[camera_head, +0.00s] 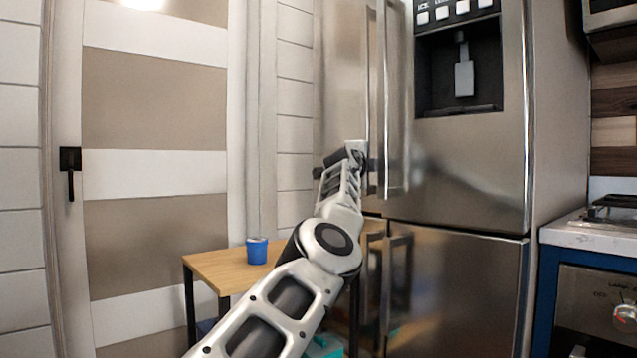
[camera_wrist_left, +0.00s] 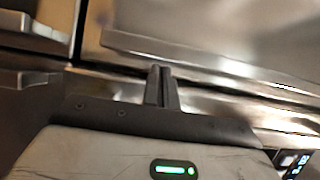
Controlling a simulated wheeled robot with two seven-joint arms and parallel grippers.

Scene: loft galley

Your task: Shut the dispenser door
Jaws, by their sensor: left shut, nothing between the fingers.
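The dispenser door (camera_head: 460,160) is the steel upper right door of the fridge, with a black dispenser recess (camera_head: 459,72) and a long vertical handle (camera_head: 397,100). It looks flush or nearly flush with the fridge front; I cannot tell if a small gap remains. My left arm reaches up to the fridge by the lower ends of the handles, its gripper mostly hidden behind the wrist in the head view. In the left wrist view, my left gripper (camera_wrist_left: 161,72) is shut and empty, pointing at shiny steel (camera_wrist_left: 220,45). Whether it touches is unclear. My right gripper is not seen.
The left fridge door (camera_head: 340,90) and lower doors (camera_head: 455,290) look shut. A wooden table (camera_head: 215,268) with a blue cup (camera_head: 257,250) stands left of my arm. A stove counter (camera_head: 590,235) is at the right.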

